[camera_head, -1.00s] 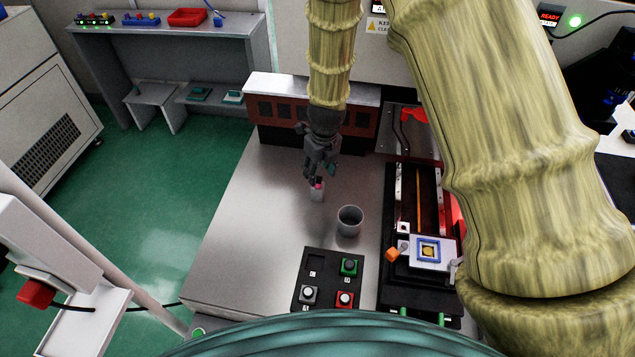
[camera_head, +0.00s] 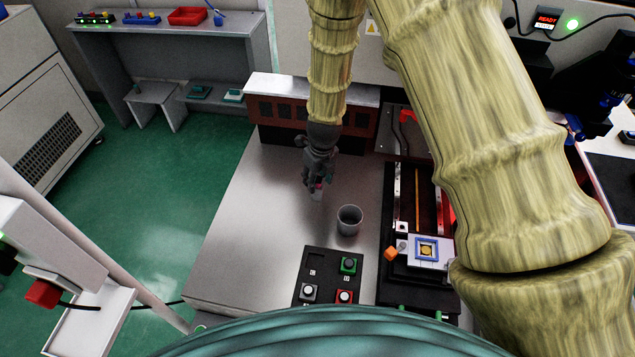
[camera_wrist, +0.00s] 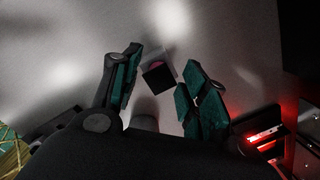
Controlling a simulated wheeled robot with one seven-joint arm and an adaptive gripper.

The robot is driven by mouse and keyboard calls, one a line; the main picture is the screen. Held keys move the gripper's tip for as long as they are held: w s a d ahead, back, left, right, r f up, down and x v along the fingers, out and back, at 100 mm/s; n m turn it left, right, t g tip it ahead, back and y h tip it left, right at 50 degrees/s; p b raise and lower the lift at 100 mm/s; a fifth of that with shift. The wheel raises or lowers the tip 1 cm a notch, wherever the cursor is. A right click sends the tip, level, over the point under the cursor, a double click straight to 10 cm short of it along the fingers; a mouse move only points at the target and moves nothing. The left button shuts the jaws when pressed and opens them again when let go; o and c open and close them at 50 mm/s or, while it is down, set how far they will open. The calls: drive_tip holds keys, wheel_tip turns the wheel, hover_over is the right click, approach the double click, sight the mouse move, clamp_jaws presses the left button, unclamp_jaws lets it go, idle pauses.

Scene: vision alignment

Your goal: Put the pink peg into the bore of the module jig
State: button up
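The pink peg (camera_head: 318,186) is at my gripper (camera_head: 317,181), over the left part of the steel table; the fingers partly hide it. In the wrist view it seems to be a small grey and dark block with a pink patch (camera_wrist: 157,65). It lies just beyond and between the tips of my gripper (camera_wrist: 159,73), which is open with a finger on each side. I see clear gaps beside both fingers. The module jig (camera_head: 426,249), a pale square plate with a blue frame and golden centre, sits on the black slide at right. Its bore is too small to make out.
A grey cup (camera_head: 349,220) stands right of and nearer than the gripper. A black button panel (camera_head: 325,279) lies at the table front. A brown rack (camera_head: 277,116) stands behind. The left part of the table (camera_head: 250,240) is clear.

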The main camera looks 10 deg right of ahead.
drive_tip(key=c, duration=0.7)
drive_tip(key=shift+o, duration=0.2)
drive_tip(key=shift+r, duration=0.1)
